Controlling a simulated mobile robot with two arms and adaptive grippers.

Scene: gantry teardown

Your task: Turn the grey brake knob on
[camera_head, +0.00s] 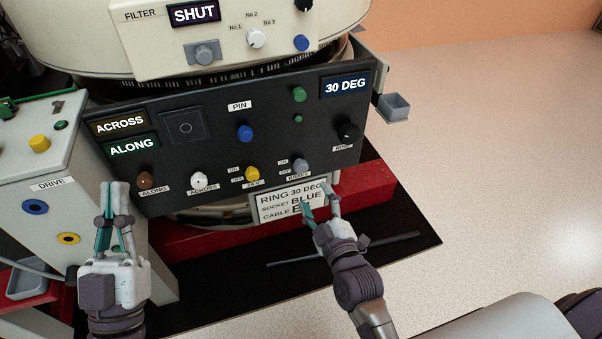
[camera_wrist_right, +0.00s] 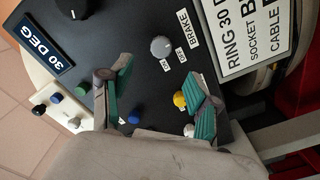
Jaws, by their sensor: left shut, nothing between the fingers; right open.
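The grey brake knob (camera_head: 301,165) is on the lower right of the dark control panel, above a "BRAKE" label, with "ON" and "OFF" marks to its left. I cannot tell which mark it points to. In the right wrist view the grey brake knob (camera_wrist_right: 161,47) shows uncovered, beyond the fingertips. My right gripper (camera_head: 317,200) is open and empty, just below and right of the knob, in front of the white label plate. Its teal-padded fingers (camera_wrist_right: 161,88) stand wide apart. My left gripper (camera_head: 116,190) is shut and empty, in front of the panel's lower left corner.
The dark panel (camera_head: 210,160) also carries a yellow knob (camera_head: 252,174) to the left of the brake knob, a black ring knob (camera_head: 347,130) to its upper right, and a blue knob (camera_head: 245,133). The white plate (camera_head: 273,203) hangs below. A drive box (camera_head: 75,175) stands at left.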

